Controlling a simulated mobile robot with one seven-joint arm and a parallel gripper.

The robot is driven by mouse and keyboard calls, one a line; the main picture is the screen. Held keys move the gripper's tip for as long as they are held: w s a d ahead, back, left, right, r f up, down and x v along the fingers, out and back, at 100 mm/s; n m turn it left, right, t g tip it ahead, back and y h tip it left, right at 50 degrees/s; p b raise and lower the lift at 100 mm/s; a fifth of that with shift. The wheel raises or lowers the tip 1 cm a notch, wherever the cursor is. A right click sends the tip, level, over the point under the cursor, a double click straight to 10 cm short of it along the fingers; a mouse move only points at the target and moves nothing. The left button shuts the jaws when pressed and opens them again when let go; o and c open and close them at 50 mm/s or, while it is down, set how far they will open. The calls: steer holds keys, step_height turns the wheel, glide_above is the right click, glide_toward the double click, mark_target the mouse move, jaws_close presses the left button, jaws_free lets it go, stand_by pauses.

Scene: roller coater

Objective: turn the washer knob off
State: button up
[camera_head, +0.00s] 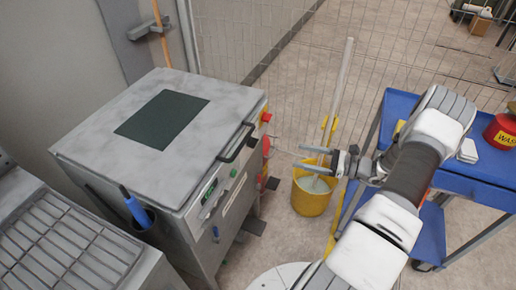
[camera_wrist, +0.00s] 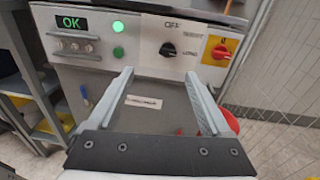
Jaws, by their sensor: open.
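The washer (camera_head: 190,130) is a grey cabinet with a dark window on its lid, at the left in the head view. In the wrist view its front panel (camera_wrist: 145,60) carries a black knob (camera_wrist: 168,49) with OFF printed above it and other labels to its right, one reading LONG. I cannot tell for sure which label the knob points at. My gripper (camera_head: 305,158) is open and empty, apart from the washer, out to the right of its front. In the wrist view my gripper (camera_wrist: 158,73) has its two fingers spread below the knob, not touching it.
A red-and-yellow switch (camera_wrist: 220,52) sits right of the knob; an OK display (camera_wrist: 72,23) and green buttons (camera_wrist: 118,52) sit left. A black handle (camera_head: 237,142) juts from the lid. A yellow bucket (camera_head: 311,197) stands below my gripper, and a blue cart (camera_head: 470,185) stands right.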

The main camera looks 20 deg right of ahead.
mark_target(254, 143)
steer(key=w+a+f+m+t, duration=0.1)
steer(key=w+a+f, duration=0.1)
steer(key=w+a, duration=0.8)
steer(key=shift+w+a, duration=0.4)
steer(key=shift+w, duration=0.5)
jaws_close()
